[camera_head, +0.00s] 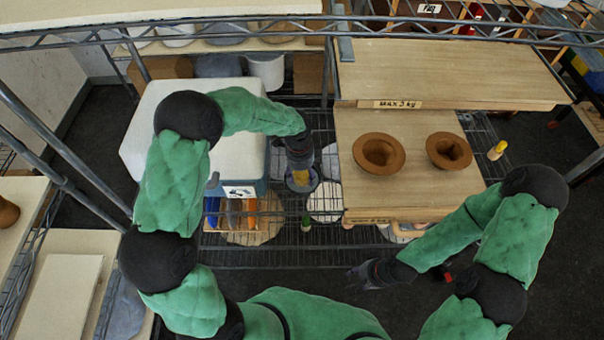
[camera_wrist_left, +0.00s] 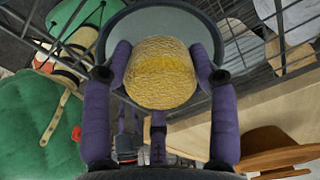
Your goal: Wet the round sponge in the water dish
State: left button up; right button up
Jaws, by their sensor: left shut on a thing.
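My left gripper (camera_head: 300,172) is shut on the round yellow sponge (camera_wrist_left: 160,72), which sits between its purple fingers in the left wrist view. A round grey dish (camera_wrist_left: 193,25) lies directly behind the sponge in that view. In the head view the dish rim (camera_head: 314,186) shows around the sponge, below the gripper. I cannot tell whether the sponge touches the dish or any water. My right gripper (camera_head: 362,276) hangs low, away from the dish; its fingers are too dark and small to read.
A white box (camera_head: 155,115) stands left behind my left arm. A yellow-topped item (camera_head: 497,150) is at the far right. Wire shelf bars surround the area.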

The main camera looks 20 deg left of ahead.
aim_at(303, 173)
dwell(0.5)
pick_arm(q)
jog(key=shift+r+p, duration=2.6)
jog(key=shift+r, duration=0.9)
jog(key=shift+f, duration=0.1)
